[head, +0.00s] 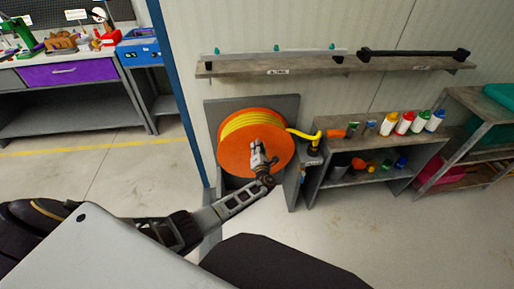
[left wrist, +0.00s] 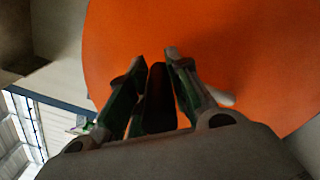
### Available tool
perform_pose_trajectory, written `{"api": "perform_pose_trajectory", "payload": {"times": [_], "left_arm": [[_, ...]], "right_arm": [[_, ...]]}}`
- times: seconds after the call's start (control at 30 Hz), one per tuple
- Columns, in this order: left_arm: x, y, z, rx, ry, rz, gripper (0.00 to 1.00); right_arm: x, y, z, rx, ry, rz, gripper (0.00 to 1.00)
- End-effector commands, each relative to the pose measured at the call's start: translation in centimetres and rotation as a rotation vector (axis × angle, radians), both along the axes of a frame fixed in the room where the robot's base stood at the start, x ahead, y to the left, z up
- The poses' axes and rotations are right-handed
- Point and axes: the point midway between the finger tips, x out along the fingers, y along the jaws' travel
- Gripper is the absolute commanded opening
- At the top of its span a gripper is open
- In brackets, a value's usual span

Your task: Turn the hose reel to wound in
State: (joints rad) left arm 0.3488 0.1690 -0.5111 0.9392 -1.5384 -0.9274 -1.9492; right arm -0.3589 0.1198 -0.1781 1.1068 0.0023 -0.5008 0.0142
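The hose reel (head: 232,155) is an orange disc with yellow hose wound on it, mounted on a grey panel at the wall in the head view. Its orange face fills much of the left wrist view (left wrist: 250,50). My left gripper (head: 257,150) is in front of the disc, near its middle. In the left wrist view the fingers (left wrist: 156,60) close in on both sides of a dark, rod-like handle (left wrist: 157,100) standing out from the disc. The handle is hidden by the gripper in the head view. My right gripper is not in view.
Yellow hose (head: 303,136) runs right from the reel to a post beside a low shelf (head: 375,128) with several bottles. A wall shelf (head: 330,66) is above. A workbench (head: 70,85) stands at left. The floor (head: 110,180) between is clear.

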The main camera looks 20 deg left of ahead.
Motion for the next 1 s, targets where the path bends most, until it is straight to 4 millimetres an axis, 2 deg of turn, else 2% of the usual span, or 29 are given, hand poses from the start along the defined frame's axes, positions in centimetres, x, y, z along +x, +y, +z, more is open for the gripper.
{"api": "perform_pose_trajectory", "payload": {"times": [0.03,0.07,0.37,1.0], "left_arm": [[0.3,-1.0,0.4,-0.01,-0.007,-0.016,0.4],[0.3,-1.0,0.4,-0.008,-0.007,-0.016,0.42],[-0.7,-0.9,0.1,-0.002,-0.002,-0.009,0.42],[-6.2,-3.8,-0.1,0.0,0.0,-0.001,0.42]], "right_arm": [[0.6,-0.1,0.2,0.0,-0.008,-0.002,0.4],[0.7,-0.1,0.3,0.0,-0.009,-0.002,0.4],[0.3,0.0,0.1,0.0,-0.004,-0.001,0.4],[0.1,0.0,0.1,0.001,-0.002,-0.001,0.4]]}}
